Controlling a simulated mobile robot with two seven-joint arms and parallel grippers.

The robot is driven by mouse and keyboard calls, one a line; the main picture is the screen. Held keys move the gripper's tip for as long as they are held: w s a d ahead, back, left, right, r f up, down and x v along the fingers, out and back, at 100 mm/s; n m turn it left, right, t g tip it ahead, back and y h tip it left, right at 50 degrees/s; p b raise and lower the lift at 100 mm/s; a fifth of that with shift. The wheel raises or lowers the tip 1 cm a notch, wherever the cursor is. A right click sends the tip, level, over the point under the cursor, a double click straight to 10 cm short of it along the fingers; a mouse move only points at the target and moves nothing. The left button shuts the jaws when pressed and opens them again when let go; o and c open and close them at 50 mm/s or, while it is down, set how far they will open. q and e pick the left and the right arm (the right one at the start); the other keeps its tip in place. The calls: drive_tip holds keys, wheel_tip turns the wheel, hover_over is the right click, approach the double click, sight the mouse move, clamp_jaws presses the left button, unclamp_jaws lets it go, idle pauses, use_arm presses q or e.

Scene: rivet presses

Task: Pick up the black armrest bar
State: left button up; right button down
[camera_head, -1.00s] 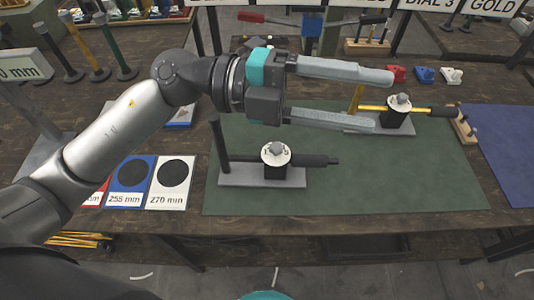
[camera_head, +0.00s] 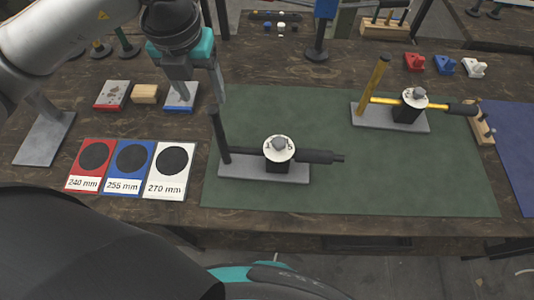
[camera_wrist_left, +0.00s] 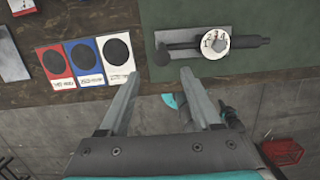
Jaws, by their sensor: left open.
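A black upright bar (camera_head: 219,136) stands at the left end of a grey base plate (camera_head: 262,172) on the green mat. A black horizontal bar (camera_head: 320,156) runs through the same fixture under a white dial (camera_head: 278,148). I cannot tell for certain which black bar is the armrest bar. My left gripper (camera_head: 200,90) is open and empty, pointing down behind and above the upright bar. In the left wrist view its two fingers (camera_wrist_left: 158,73) are spread apart, and the upright bar's top (camera_wrist_left: 162,54) lies just beyond the gap between the tips. My right gripper is not in view.
A similar fixture with a yellow upright bar (camera_head: 375,84) stands at the right of the green mat (camera_head: 400,185). Size cards in red, blue and white (camera_head: 170,172) lie left. Small blocks (camera_head: 145,94) lie behind them. The mat's front middle is clear.

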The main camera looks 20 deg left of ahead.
sight(217, 123)
use_arm(q)
drive_tip(key=f, duration=0.4)
drive_tip(key=w+f, duration=0.1)
drive_tip(key=f, duration=0.3)
drive_tip(key=w+f, duration=0.1)
drive_tip(key=f, duration=0.3)
drive_tip(key=shift+w+f+b, duration=0.1)
drive_tip(key=shift+f+b, duration=0.25)
drive_tip(key=shift+f, duration=0.05)
drive_tip(key=shift+r, duration=0.1)
clamp_jaws()
idle(0.7)
